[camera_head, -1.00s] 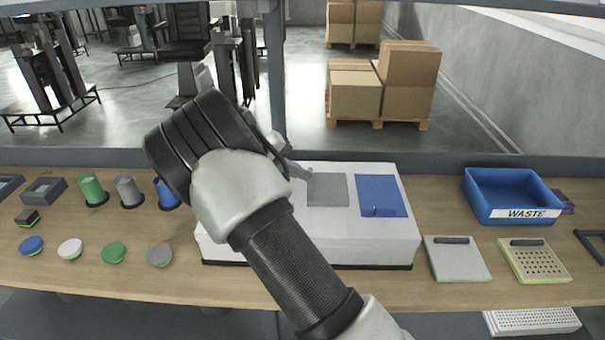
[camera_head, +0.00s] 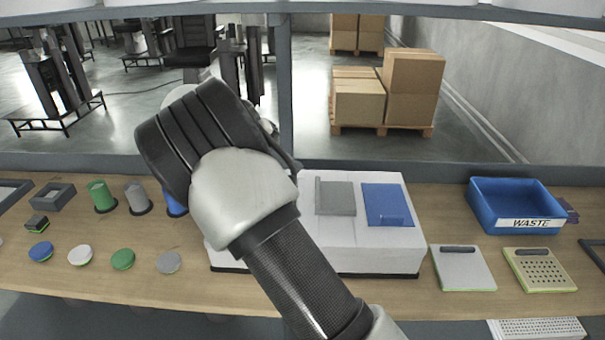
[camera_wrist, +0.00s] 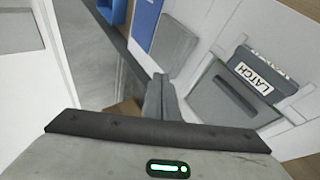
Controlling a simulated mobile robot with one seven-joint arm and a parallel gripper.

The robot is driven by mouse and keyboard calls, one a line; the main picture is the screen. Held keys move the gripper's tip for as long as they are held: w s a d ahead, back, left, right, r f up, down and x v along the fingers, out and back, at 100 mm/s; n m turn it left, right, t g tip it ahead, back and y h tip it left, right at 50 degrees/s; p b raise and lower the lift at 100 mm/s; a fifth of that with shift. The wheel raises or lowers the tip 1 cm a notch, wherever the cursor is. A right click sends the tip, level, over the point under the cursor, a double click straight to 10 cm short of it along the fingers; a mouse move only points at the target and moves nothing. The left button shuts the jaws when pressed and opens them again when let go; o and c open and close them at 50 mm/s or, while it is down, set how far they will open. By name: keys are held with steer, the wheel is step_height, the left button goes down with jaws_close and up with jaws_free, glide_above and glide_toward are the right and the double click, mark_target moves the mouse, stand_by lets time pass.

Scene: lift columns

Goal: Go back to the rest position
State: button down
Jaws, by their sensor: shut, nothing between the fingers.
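My arm reaches up over the front of the bench in the head view, with its dark wrist (camera_head: 200,135) in front of the white box. My gripper (camera_wrist: 160,92) shows in the wrist view as dark fingers closed together, empty. In the head view the wrist mostly hides it. The white box (camera_head: 375,258) bears a grey panel (camera_head: 336,198) and a blue panel (camera_head: 388,205). The wrist view shows the grey panel (camera_wrist: 176,48), the blue panel (camera_wrist: 145,22) and a grey part with a LATCH label (camera_wrist: 253,78).
Green (camera_head: 102,196) and grey (camera_head: 137,198) cylinders stand at the left, with several round caps in front. A blue WASTE bin (camera_head: 515,195) and two flat plates (camera_head: 461,268) lie at the right. A dark upright post (camera_head: 279,75) and rail stand behind the bench.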

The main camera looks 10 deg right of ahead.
steer(key=s+d+r+m+y+p, duration=0.1)
steer(key=s+d+r+y, duration=0.2)
steer(key=s+r, duration=0.35)
steer(key=s+d+r+y, duration=0.4)
steer(key=s, duration=0.5)
steer(key=s+a+r+t+y+p, duration=0.1)
steer(key=s+r+t+y, duration=0.1)
steer(key=s, duration=1.7)
steer(key=shift+s+m+t+y, duration=0.3)
steer(key=shift+s+t, duration=0.05)
steer(key=shift+t, duration=0.05)
